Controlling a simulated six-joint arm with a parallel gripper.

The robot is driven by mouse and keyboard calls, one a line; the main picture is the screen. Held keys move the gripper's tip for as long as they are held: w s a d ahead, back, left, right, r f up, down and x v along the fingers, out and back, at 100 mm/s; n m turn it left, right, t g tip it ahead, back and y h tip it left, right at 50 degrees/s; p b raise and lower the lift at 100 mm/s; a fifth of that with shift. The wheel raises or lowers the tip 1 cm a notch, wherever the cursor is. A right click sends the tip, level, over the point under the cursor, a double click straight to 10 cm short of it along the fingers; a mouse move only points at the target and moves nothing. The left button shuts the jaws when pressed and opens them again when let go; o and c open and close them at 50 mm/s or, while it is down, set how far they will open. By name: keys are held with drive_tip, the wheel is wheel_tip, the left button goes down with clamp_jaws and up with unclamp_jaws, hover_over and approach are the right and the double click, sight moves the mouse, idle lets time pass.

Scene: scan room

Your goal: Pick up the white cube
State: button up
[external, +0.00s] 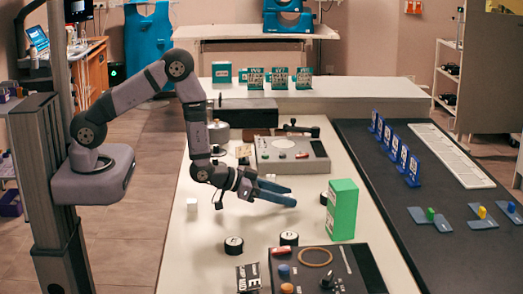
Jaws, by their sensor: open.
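A small white cube (192,204) sits on the white table near its left edge. My gripper (291,195) is to the right of the cube and apart from it, above the middle of the table. Its two blue-grey fingers point right and are open, with nothing visible between them. The cube is not covered by my arm.
A green box (341,209) stands right of my gripper. Black round pieces (234,245) lie in front, near a dark panel (352,266) with small items. A grey control panel (291,154) lies behind. The table around the cube is mostly clear.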

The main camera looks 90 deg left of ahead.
drive_tip(key=shift+w+f, duration=0.15)
drive_tip(key=shift+w, duration=0.3)
drive_tip(key=c, duration=1.1)
drive_tip(key=shift+r+b, duration=0.55)
drive_tip(key=shift+r, duration=4.45)
